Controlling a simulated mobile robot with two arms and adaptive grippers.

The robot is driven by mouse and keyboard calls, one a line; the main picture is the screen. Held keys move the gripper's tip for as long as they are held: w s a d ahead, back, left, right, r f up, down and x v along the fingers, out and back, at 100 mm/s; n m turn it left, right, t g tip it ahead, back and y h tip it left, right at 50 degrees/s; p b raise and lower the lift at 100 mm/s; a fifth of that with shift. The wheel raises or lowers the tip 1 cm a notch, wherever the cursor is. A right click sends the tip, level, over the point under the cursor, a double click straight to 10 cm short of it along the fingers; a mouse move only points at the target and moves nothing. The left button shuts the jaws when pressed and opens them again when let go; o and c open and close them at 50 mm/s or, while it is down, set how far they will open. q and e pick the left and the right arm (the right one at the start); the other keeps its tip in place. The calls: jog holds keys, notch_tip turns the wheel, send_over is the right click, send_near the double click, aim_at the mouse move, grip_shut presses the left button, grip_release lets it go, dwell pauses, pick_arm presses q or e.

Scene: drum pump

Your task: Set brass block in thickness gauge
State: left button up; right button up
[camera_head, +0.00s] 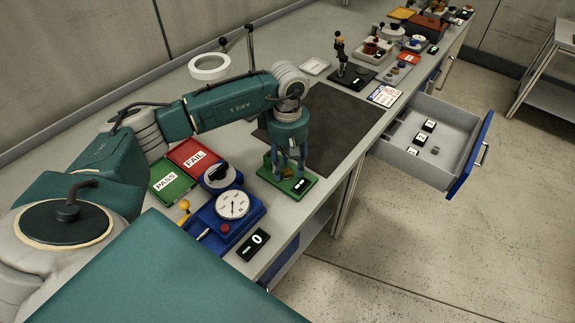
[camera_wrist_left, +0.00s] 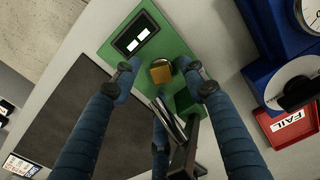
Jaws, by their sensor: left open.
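The thickness gauge (camera_head: 298,185) is a green base with a small dark display, on the bench below my left gripper. It also shows in the left wrist view (camera_wrist_left: 112,50), with a metal post or lever partly in front of it. The brass block (camera_wrist_left: 161,73) is a small gold piece at the green base, between my fingertips in that view. In the head view the block is mostly hidden by the fingers. My left gripper (camera_head: 288,166) points down over the gauge, fingers spread. In the wrist view the open fingertips (camera_wrist_left: 163,82) are apart from the block. The block's exact seating cannot be told.
A blue dial instrument (camera_head: 233,206) stands close to the gauge, with red FAIL (camera_head: 194,155) and green PASS (camera_head: 167,183) trays behind. A dark mat (camera_head: 335,125) lies clear beyond. An open drawer (camera_head: 420,165) juts out at the right.

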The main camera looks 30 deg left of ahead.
pick_arm(q)
jog(key=shift+w+r+b, duration=0.1)
jog(key=shift+r+b, duration=0.25)
jog(key=shift+r, duration=0.2)
notch_tip(320, 180, up, 10)
jog(key=b, duration=0.2)
jog(key=shift+f+b, duration=0.15)
jog(key=shift+b, duration=0.15)
jog(key=shift+r, duration=0.7)
